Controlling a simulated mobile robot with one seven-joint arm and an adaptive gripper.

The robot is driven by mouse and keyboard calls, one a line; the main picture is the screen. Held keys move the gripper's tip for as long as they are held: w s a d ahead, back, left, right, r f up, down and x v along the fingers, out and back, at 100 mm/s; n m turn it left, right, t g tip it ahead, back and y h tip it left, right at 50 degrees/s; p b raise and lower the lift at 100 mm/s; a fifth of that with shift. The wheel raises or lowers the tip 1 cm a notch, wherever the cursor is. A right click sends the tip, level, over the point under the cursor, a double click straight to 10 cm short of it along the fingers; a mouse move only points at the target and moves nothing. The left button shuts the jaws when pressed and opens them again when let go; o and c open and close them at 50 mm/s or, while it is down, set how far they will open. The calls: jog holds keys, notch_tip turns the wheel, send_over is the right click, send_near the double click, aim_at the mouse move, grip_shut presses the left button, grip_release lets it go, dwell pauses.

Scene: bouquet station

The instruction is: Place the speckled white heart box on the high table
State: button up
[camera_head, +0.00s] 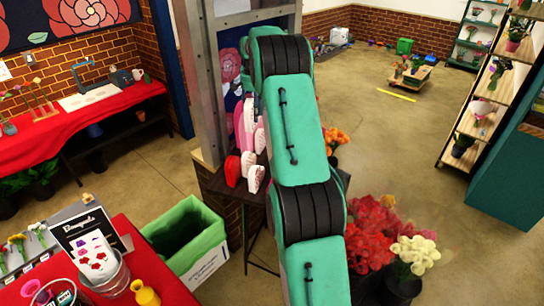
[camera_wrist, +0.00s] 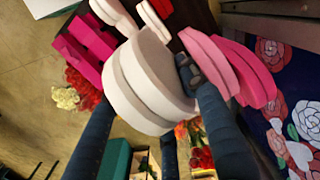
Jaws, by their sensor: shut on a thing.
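My gripper (camera_wrist: 150,92) is shut on a large white box (camera_wrist: 150,62) with a rounded outline, its dark fingers on either side. I cannot make out speckles or a full heart shape on it. One fingertip lies between this box and the pink boxes (camera_wrist: 225,65) to its right. In the head view my arm hides the gripper and the held box. Smaller white boxes with speckles (camera_head: 255,179) stand on a dark table (camera_head: 263,225) beside a red box (camera_head: 232,171). I cannot tell which surface is the high table.
Magenta boxes (camera_wrist: 88,38) stand close to the left of the held box. A metal post (camera_head: 200,80) rises behind the dark table. A green crate (camera_head: 190,235), a red-covered table (camera_head: 150,265) and red flowers (camera_head: 375,235) are nearby. The floor farther back is mostly open.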

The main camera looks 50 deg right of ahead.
jog(key=s+d+m+p, duration=0.1)
jog(key=s+d, duration=0.1)
jog(key=d, duration=0.3)
send_over(265, 161)
notch_tip(265, 161, down, 6)
jog(key=shift+s+a+r, duration=0.1)
jog(key=shift+s+r, duration=0.05)
jog(key=shift+r, duration=0.05)
jog(key=shift+f, duration=0.1)
notch_tip(265, 161, down, 14)
jog(key=p, duration=0.1)
jog(key=shift+p, duration=0.35)
jog(key=shift+f+p, duration=0.3)
jog(key=shift+f, duration=1.6)
jog(key=shift+f, duration=0.15)
